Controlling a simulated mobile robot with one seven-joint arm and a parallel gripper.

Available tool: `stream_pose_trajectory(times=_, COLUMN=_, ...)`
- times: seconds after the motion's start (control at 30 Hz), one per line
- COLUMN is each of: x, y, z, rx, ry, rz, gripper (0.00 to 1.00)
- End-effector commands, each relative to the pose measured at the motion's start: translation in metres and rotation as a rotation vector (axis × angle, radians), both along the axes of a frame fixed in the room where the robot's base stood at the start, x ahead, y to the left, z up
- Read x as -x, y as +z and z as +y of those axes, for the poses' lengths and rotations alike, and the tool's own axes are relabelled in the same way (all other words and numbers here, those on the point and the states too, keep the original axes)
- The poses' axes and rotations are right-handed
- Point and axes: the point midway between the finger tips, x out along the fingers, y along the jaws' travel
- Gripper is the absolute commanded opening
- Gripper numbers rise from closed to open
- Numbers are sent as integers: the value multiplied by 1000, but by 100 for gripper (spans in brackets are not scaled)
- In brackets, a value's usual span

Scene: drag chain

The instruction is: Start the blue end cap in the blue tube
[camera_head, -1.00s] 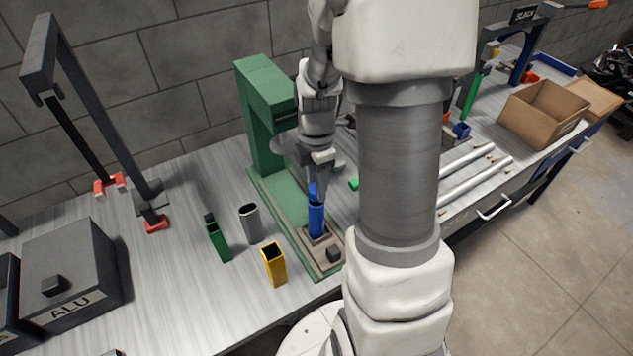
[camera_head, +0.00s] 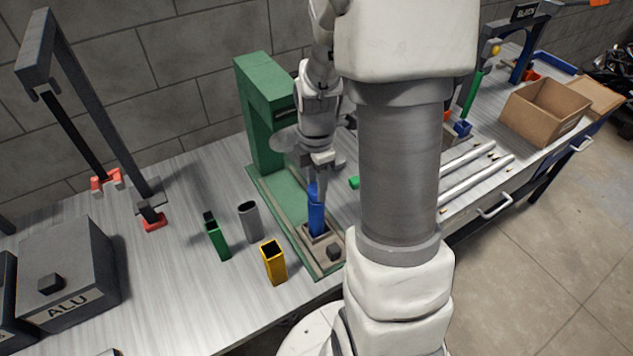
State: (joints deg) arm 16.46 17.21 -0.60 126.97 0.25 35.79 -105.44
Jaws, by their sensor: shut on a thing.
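The blue tube (camera_head: 316,217) stands upright in a grey holder (camera_head: 318,233) on the base of the green press. The blue end cap (camera_head: 313,190) is at the top of the tube, just under my gripper (camera_head: 319,178). My gripper is shut on the cap, with its fingers pointing down. The cap and tube look in line, but at this size I cannot tell how far the cap sits in the tube's mouth. My arm hides part of the bench to the right of the tube.
The green press (camera_head: 266,108) rises behind the tube. A dark ALU box (camera_head: 75,262) is at far left. A cardboard box (camera_head: 543,108) is at right.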

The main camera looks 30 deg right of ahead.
Motion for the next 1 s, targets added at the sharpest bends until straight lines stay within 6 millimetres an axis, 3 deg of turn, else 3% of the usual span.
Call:
stream_pose_trajectory(times=0.23, x=0, y=-8, z=0, rx=0, ry=0, rz=0, gripper=0)
stream_pose_trajectory(times=0.27, x=0, y=-7, z=0, rx=0, ry=0, rz=0, gripper=51)
stream_pose_trajectory(times=0.43, x=0, y=-6, z=0, rx=0, ry=0, rz=0, gripper=82)
stream_pose_trajectory(times=0.77, x=0, y=-4, z=0, rx=0, ry=0, rz=-1, gripper=82)
stream_pose_trajectory(times=0.87, x=-1, y=4, z=0, rx=0, ry=0, rz=-2, gripper=82)
stream_pose_trajectory(times=1.0, x=-1, y=30, z=0, rx=2, ry=0, rz=-5, gripper=82)
